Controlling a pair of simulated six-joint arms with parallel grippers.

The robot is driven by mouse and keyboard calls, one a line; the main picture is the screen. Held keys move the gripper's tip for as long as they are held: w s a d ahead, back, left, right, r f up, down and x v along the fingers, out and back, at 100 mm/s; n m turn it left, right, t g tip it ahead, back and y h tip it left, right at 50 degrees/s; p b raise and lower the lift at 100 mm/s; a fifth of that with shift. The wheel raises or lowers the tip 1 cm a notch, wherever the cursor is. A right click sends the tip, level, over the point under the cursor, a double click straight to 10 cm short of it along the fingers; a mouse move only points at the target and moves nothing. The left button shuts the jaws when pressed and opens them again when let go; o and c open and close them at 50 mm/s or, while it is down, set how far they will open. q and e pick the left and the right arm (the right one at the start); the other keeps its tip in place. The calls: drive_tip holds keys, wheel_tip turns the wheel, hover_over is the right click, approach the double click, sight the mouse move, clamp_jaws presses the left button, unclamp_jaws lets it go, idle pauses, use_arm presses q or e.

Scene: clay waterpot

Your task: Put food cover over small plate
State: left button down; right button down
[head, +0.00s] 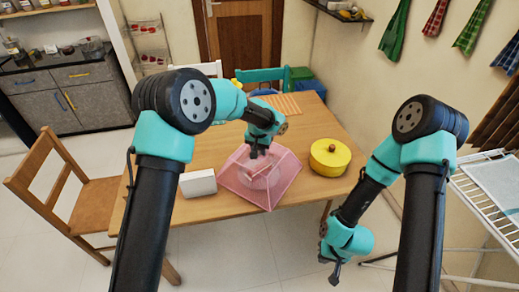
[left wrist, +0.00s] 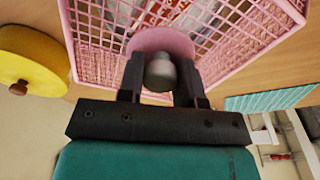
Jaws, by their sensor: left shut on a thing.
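The pink mesh food cover (head: 283,181) is at the front middle of the wooden table, one corner close to the front edge. My left gripper (head: 254,153) is above it, shut on the grey knob (left wrist: 160,72) at the cover's top. A pale round shape, perhaps the small plate (head: 262,175), shows through the mesh. In the left wrist view, red and white shapes show behind the cover's mesh (left wrist: 95,45). I cannot tell whether the cover touches the table. My right gripper (head: 335,272) hangs low, off the table's right side; its fingers are too small to judge.
A yellow lidded pot (head: 330,158) stands right of the cover. An orange striped mat (head: 285,104) lies at the back. A wooden chair (head: 65,185) is at left, a white rack (head: 495,190) at right.

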use_arm(q)
drive_tip(key=shift+f, duration=0.35)
drive_tip(key=c, duration=0.8)
unclamp_jaws()
drive_tip(key=r, duration=0.8)
drive_tip(key=s+r, duration=0.1)
drive_tip(key=r, duration=0.3)
drive_tip(key=shift+s+a+r, duration=0.1)
drive_tip(key=shift+a+r, duration=0.1)
drive_tip(key=shift+r, duration=0.1)
